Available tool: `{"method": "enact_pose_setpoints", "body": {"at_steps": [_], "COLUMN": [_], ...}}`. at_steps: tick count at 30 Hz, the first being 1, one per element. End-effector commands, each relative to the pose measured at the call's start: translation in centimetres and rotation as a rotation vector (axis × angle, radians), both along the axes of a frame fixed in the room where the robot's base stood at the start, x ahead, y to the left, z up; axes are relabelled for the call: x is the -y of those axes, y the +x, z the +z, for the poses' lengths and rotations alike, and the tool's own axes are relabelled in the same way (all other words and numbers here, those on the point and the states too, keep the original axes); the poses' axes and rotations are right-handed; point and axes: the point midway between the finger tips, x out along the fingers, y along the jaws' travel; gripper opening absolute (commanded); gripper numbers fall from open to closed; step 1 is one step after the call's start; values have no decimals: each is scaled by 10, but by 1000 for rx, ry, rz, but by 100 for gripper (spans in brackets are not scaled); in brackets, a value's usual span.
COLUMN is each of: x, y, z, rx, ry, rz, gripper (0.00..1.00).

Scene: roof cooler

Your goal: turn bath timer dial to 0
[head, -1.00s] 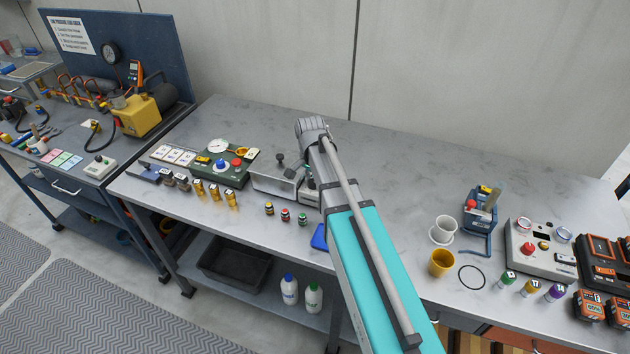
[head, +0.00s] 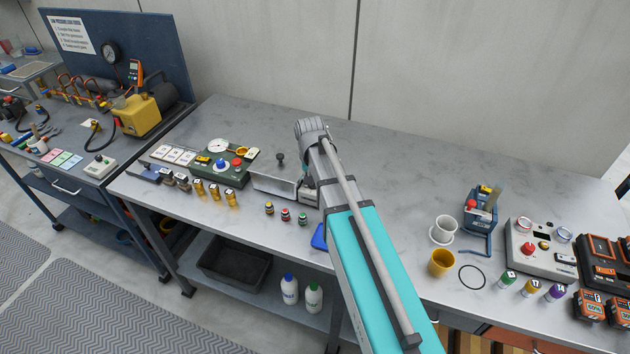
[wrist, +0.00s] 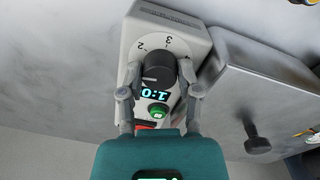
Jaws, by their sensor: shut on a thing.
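The bath timer is a pale box (wrist: 188,22) in the wrist view, with its printed scale upside down. Its dark round dial (wrist: 156,70) sits between my fingers, and the numbers 2 and 3 show on the scale beyond it. A pale mark shows on the dial's near side. A lit cyan display (wrist: 155,95) below the dial also looks upside down; I cannot read it surely. My gripper (wrist: 160,76) is shut on the dial, a finger on either side. In the head view my arm hides the gripper and most of the timer.
The metal bath (head: 272,183) with a black-knobbed lid stands close left of the timer. A green button (wrist: 158,112) and a red switch (wrist: 145,126) lie near my fingers. Small capped vials (head: 286,215) stand in front. The bench behind is clear.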

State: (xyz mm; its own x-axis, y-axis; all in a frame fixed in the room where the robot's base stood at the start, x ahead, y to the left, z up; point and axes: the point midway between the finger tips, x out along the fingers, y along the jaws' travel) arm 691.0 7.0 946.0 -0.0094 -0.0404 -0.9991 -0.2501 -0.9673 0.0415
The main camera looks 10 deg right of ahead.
Motion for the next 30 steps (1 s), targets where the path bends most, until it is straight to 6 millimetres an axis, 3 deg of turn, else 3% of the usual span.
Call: {"method": "enact_pose_setpoints", "body": {"at_steps": [30], "x": [1], "y": [-5], "z": [0], "rx": [-7], "ry": [4], "rz": [964], "gripper": [0]}}
